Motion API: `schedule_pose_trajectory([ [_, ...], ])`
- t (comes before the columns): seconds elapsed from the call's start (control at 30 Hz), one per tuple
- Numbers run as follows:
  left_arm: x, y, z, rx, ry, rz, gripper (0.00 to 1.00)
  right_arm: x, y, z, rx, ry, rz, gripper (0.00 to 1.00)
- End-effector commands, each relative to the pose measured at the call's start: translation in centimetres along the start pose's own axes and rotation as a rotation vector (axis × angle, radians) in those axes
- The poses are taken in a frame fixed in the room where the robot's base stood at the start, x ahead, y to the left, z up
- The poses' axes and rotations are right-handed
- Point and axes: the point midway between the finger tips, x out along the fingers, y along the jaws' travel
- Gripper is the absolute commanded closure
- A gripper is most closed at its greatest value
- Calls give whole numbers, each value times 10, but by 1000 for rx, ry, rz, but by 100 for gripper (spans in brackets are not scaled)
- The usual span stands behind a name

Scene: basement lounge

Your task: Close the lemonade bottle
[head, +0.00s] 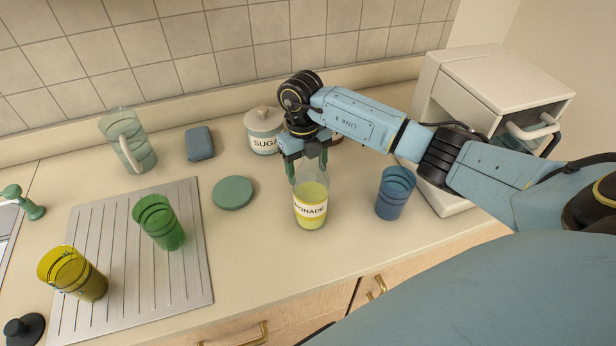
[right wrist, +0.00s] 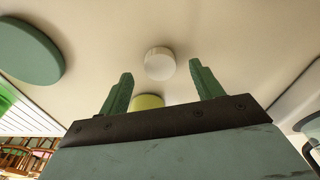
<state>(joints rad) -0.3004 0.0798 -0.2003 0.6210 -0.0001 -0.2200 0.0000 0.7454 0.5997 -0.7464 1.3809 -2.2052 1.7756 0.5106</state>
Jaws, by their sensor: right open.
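The lemonade bottle (head: 311,207) stands upright on the counter, clear above, with yellow-green liquid and a white label. My right gripper (head: 306,160) is open at the bottle's top, its fingers hiding the mouth in the head view. In the right wrist view my right gripper (right wrist: 161,78) has its fingers spread with nothing visibly clamped. A pale round cap-like piece (right wrist: 160,63) shows between and just beyond the fingertips; I cannot tell whether it is on the bottle or the counter. The bottle's yellow-green part (right wrist: 147,101) shows below it, partly hidden by my gripper. My left gripper is out of view.
A blue cup (head: 395,193) stands right of the bottle, near a white appliance (head: 500,75). A green disc (head: 233,193) lies left. A sugar jar (head: 262,132) is behind. A green cup (head: 160,223) and a yellow cup (head: 73,273) stand on the draining board (head: 190,285).

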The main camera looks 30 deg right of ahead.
Motion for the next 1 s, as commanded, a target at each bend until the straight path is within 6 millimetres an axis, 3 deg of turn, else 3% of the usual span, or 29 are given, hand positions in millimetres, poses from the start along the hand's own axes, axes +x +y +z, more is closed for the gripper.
schedule_pose_trajectory([
  [0.17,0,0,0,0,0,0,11,16,0,1,0,-1,0,35],
  [0.5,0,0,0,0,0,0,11,17,0,1,0,-1,0,35],
  [0.87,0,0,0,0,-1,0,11,17,0,1,0,-1,0,80],
  [1.0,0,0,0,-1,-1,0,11,17,0,1,0,-1,0,83],
])
